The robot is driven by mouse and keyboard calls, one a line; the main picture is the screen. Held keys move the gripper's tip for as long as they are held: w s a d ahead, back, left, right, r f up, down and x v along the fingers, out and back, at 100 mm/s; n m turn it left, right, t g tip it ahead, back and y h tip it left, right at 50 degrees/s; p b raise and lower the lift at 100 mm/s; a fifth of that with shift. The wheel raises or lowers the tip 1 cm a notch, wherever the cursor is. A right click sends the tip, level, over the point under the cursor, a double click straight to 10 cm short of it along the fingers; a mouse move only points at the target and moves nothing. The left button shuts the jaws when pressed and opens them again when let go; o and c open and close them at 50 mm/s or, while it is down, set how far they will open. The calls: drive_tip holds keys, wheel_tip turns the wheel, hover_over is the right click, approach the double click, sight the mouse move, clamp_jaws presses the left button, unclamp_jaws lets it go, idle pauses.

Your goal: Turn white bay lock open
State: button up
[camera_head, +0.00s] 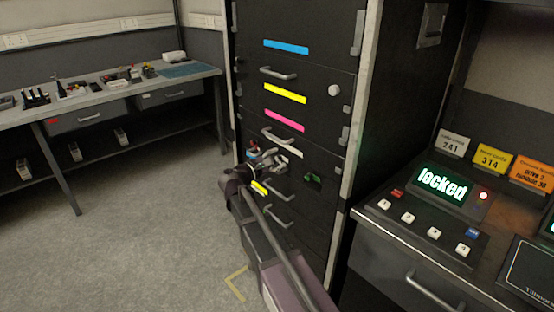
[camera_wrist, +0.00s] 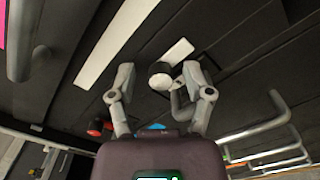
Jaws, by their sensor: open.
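The dark cabinet (camera_head: 262,96) has bays marked with coloured strips. The white strip (camera_wrist: 115,42) runs diagonally in the wrist view; a short piece of it (camera_head: 298,154) shows beside my gripper in the head view. My gripper (camera_head: 276,157) is at the white bay's front. In the wrist view my gripper (camera_wrist: 158,76) has its two fingers spread. Between and beyond them are a round, pale-ended knob (camera_wrist: 159,75), which looks like the lock, and a small white plate (camera_wrist: 179,50). Contact cannot be told. In the head view my gripper hides this spot.
Bar handles (camera_head: 279,73) stick out from the cabinet; more handles (camera_wrist: 256,132) lie right of the fingers. A green-marked fitting (camera_head: 313,178) is right of my gripper. The console screen (camera_head: 441,184) reads "locked" beside a red light. Floor at left (camera_head: 150,230) is clear.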

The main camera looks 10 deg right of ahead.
drive_tip(key=shift+s+a, duration=0.1)
drive_tip(key=v, duration=1.1)
drive_tip(key=shift+s+a, duration=0.15)
drive_tip(key=shift+a, duration=0.2)
drive_tip(key=s+d+f+m+g+y, duration=0.7)
drive_tip(key=s+d+f+m+y, duration=0.15)
drive_tip(key=s+d+f, duration=0.55)
drive_tip(key=s+a+f+m+g+y, duration=0.2)
drive_tip(key=s+a+f+m+y, duration=0.1)
drive_tip(key=s+f+m+y, duration=0.3)
wheel_tip(320, 180, up, 25)
drive_tip(key=y+p, duration=0.1)
drive_tip(key=p, duration=2.2)
drive_tip(key=shift+m, duration=0.35)
drive_tip(key=shift+w+f, duration=0.1)
drive_tip(key=shift+f, duration=0.05)
